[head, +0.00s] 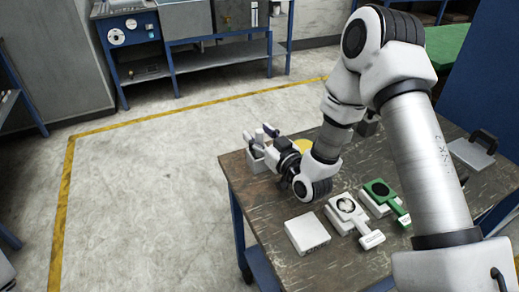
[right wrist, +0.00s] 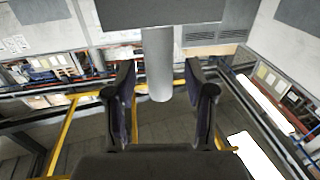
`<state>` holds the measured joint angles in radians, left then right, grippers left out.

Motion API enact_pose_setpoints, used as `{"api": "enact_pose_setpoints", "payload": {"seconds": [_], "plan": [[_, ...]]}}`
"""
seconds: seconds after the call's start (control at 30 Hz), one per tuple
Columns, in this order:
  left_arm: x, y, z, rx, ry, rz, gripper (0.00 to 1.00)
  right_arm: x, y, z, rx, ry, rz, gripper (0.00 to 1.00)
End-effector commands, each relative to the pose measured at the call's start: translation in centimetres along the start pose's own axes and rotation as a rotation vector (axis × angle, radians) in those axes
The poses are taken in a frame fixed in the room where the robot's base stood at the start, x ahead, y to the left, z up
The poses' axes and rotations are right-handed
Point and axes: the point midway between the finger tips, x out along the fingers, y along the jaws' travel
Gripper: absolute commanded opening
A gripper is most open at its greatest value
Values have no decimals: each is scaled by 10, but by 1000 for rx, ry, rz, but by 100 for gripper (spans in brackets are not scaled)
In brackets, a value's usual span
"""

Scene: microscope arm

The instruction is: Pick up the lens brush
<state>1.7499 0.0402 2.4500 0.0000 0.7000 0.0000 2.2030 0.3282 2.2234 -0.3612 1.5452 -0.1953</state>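My right gripper (head: 266,138) reaches over the left edge of the table and is open. In the right wrist view its two dark fingers (right wrist: 160,80) stand apart. A pale grey cylinder (right wrist: 158,65) shows between them, with a gap on each side, below a dark block (right wrist: 160,10). I cannot tell whether this cylinder is the lens brush or how far away it is. No lens brush can be made out for sure in the head view. My left gripper is not in view.
The worn table (head: 262,210) holds a white block (head: 306,233), a white plate with a handle (head: 346,208), a green plate with a handle (head: 380,191) and a grey case (head: 472,152). A yellow item (head: 303,145) lies behind my wrist. Open floor lies left of the table.

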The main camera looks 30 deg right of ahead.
Motion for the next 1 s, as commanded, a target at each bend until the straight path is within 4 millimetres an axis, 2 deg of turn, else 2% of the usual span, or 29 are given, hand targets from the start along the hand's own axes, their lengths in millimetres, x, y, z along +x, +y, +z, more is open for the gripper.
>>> {"api": "enact_pose_setpoints", "payload": {"seconds": [0.03, 0.13, 0.17, 0.47, 0.63, 0.77, 1.0], "plan": [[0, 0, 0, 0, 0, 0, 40, 0, 0, 0, 0, 0, 0, 40], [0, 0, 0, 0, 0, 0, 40, 0, 0, 0, 0, 0, 0, 4], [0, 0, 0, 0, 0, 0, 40, 0, 0, 0, 0, 0, 0, 0], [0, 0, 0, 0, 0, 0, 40, 0, 0, 0, 0, 1, 0, 0], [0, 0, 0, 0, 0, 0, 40, 0, 0, -9, 0, 2, 0, 0], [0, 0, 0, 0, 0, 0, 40, 0, 0, -29, 1, 4, 0, 0], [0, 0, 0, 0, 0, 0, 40, 0, 0, -76, 0, 5, 0, 0]]}}
